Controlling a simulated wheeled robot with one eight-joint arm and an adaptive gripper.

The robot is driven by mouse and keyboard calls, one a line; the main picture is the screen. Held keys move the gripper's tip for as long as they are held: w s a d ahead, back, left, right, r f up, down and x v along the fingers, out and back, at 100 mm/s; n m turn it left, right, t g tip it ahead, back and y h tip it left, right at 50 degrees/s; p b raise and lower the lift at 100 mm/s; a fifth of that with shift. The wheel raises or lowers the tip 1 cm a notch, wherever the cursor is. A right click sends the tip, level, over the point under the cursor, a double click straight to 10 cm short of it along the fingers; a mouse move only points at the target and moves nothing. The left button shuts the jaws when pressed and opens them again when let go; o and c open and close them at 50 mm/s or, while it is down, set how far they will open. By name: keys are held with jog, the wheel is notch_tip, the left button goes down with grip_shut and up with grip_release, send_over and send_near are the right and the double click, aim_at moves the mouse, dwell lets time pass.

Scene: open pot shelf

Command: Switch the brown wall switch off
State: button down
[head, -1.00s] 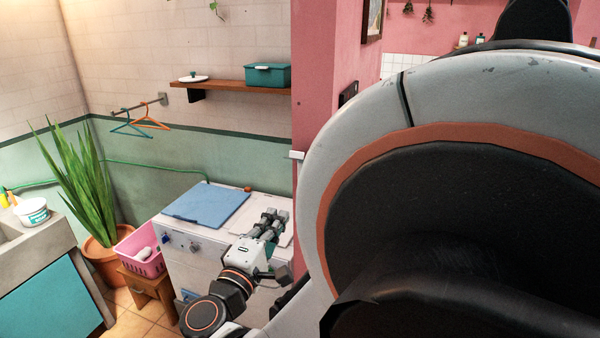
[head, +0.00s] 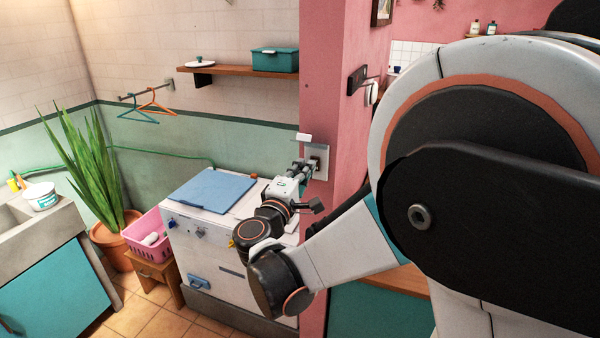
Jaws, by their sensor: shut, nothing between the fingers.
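The wall switch (head: 318,153) is a small brown piece in a pale grey plate (head: 323,171) on the end face of the pink wall. My gripper (head: 309,165) is shut and empty, its fingertips at the left part of the plate. The fingers cover part of the plate and switch. I cannot tell whether they touch the switch, or which way it is set.
A white washing machine (head: 235,262) with a blue board (head: 213,190) on top stands below and left of my gripper. A small white block (head: 304,137) sits just above the plate. A dark panel (head: 357,80) is higher on the pink wall.

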jog(key=shift+w+d, duration=0.15)
jog(key=shift+w, duration=0.3)
jog(key=shift+r, duration=0.1)
jog(key=shift+w+d+r, duration=0.15)
jog(key=shift+w+r, duration=0.05)
jog(key=shift+w, duration=0.15)
jog(key=shift+s, duration=0.1)
jog(key=shift+f, duration=0.1)
